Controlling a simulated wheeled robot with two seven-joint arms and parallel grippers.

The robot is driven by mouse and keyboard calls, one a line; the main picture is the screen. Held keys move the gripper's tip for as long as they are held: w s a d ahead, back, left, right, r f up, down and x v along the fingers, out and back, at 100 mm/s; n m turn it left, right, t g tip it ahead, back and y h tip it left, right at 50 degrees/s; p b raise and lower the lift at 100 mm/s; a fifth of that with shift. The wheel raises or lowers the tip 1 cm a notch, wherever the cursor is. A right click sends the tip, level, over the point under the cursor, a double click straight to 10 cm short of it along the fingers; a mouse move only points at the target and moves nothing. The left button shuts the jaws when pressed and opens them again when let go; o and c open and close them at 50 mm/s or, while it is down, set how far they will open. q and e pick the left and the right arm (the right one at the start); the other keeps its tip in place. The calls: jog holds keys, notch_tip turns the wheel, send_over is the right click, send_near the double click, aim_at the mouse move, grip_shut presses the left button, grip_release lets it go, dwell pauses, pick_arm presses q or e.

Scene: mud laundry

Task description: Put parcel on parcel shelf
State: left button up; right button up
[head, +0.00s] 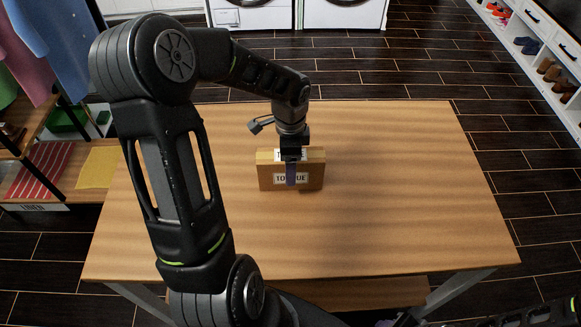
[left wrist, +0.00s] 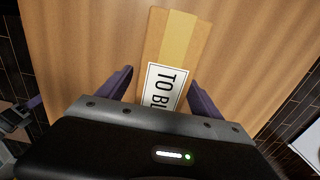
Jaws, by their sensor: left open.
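The parcel (head: 308,182) is a brown box with a tan tape stripe and white labels with black letters. It stands on the wooden table in the head view, partly hidden by my left gripper. My left gripper (head: 291,176) points down at the parcel. In the left wrist view the parcel (left wrist: 178,40) lies between the two spread fingers of my left gripper (left wrist: 160,88), with a visible gap on each side. The parcel shelf cannot be told for certain; a low wooden rack (head: 62,207) with a label on its front edge stands at the left.
The wooden table (head: 420,200) is otherwise clear around the parcel. Hanging clothes (head: 50,40) are at the upper left. A white shoe shelf (head: 535,45) stands at the right, and white machines (head: 255,14) stand at the back. Dark tiled floor surrounds the table.

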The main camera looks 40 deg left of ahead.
pick_arm(q)
jog(key=shift+f, duration=1.45)
grip_shut()
